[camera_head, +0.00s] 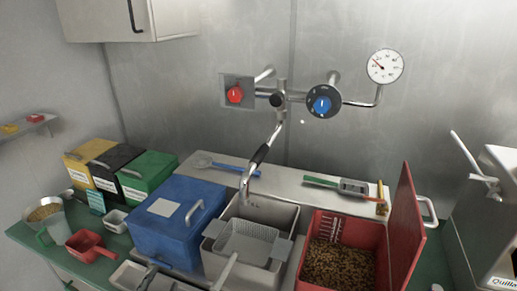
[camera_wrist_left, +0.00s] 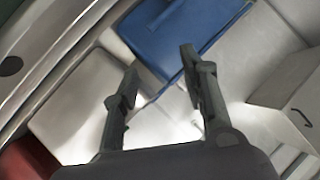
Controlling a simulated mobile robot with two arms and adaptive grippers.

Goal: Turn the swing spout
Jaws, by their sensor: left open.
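The swing spout (camera_head: 262,152) is a chrome pipe with a black sleeve. It hangs from the valve on the steel wall in the head view and slants down to the left. Its curved tip ends above the back left edge of the grey sink (camera_head: 279,214). In the left wrist view my left gripper (camera_wrist_left: 160,84) is open, its dark fingers spread and nothing between them. I cannot make out the spout there. In the head view I cannot clearly pick out the left gripper, so its distance from the spout is unclear. My right gripper is not in view.
A blue lidded box (camera_head: 172,226) stands left of the sink, and a red open bin (camera_head: 345,225) of brown beans stands right. A perforated basket (camera_head: 247,243) sits in the sink. A red knob (camera_head: 235,95), blue knob (camera_head: 322,103) and gauge (camera_head: 385,66) are above.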

